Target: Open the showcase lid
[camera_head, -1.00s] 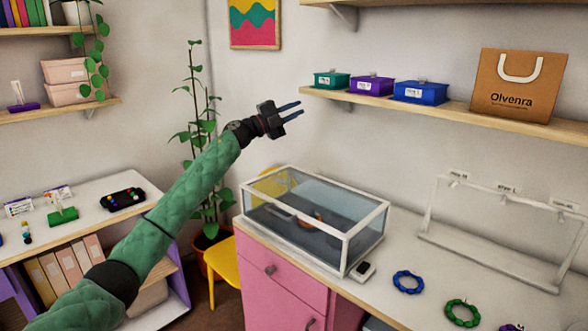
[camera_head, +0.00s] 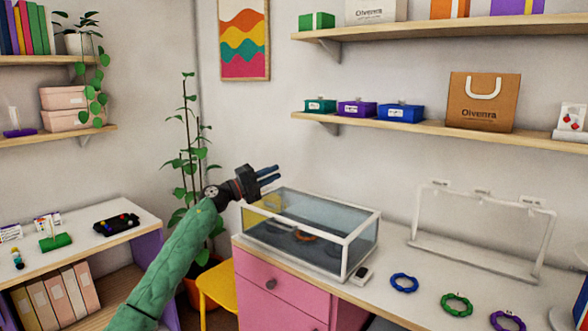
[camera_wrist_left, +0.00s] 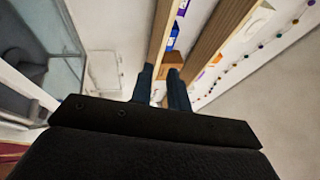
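The showcase (camera_head: 310,232) is a glass box with a white frame on the counter, and its glass lid (camera_head: 312,209) lies closed on top. Rings or bracelets, one of them orange (camera_head: 305,236), show inside through the glass. My left gripper (camera_head: 268,174) is just above and behind the left end of the showcase in the head view, apart from it. Its two dark fingers point right with a gap between them, and they hold nothing. In the left wrist view the fingers (camera_wrist_left: 162,88) are apart, and the showcase glass (camera_wrist_left: 50,40) shows at upper left. My right gripper is not in view.
Blue (camera_head: 404,283), green (camera_head: 457,303) and purple (camera_head: 507,321) bracelets lie on the counter right of the showcase. A small white and black item (camera_head: 361,274) sits by its front corner. A white rack (camera_head: 480,260) stands at the back. A shelf (camera_head: 440,132) with boxes hangs above.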

